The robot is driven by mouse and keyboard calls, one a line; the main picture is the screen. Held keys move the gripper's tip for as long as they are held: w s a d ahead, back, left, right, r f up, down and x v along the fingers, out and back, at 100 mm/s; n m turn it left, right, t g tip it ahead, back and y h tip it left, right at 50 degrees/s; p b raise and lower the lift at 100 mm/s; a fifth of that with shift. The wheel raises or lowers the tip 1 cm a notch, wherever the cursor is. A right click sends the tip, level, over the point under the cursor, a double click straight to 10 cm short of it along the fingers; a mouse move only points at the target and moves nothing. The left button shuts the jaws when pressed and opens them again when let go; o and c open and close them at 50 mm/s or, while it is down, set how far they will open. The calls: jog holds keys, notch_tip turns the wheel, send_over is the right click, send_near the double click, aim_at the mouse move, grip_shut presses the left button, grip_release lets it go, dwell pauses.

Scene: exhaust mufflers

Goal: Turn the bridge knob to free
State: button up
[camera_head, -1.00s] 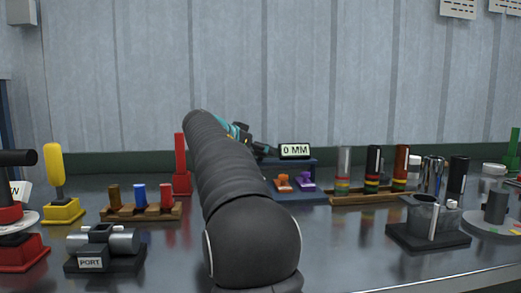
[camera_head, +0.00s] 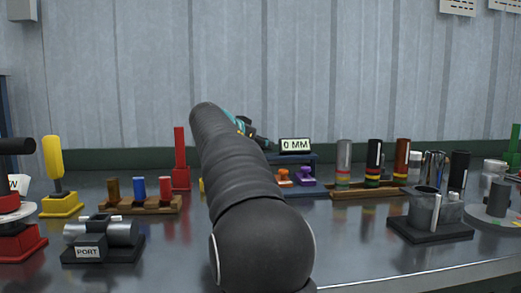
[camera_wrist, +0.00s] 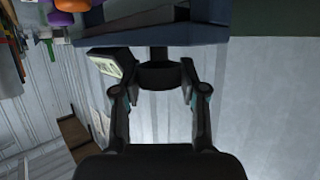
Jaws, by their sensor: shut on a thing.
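The blue bridge (camera_head: 309,158) stands at the back of the bench, with a sign (camera_head: 295,145) reading "0 MM" on it. In the wrist view the bridge (camera_wrist: 200,31) is at the top, seen upside down. A dark round knob (camera_wrist: 157,80) on a short stem sticks out from it. My gripper (camera_wrist: 158,70) has one finger on each side of the knob and is shut on it. In the head view my gripper (camera_head: 256,140) is small and mostly hidden behind my arm. Any marking on the knob cannot be made out.
An orange piece (camera_head: 284,178) and a purple piece (camera_head: 304,176) sit by the bridge. To the right is a wooden rack (camera_head: 365,192) of cylinders. A red upright (camera_head: 180,155) and a peg rack (camera_head: 140,205) stand left. The corrugated wall is close behind.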

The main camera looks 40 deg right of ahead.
jog(key=o, duration=1.2)
jog(key=shift+c, duration=0.2)
jog(key=v, duration=1.2)
jog(key=shift+s, duration=0.15)
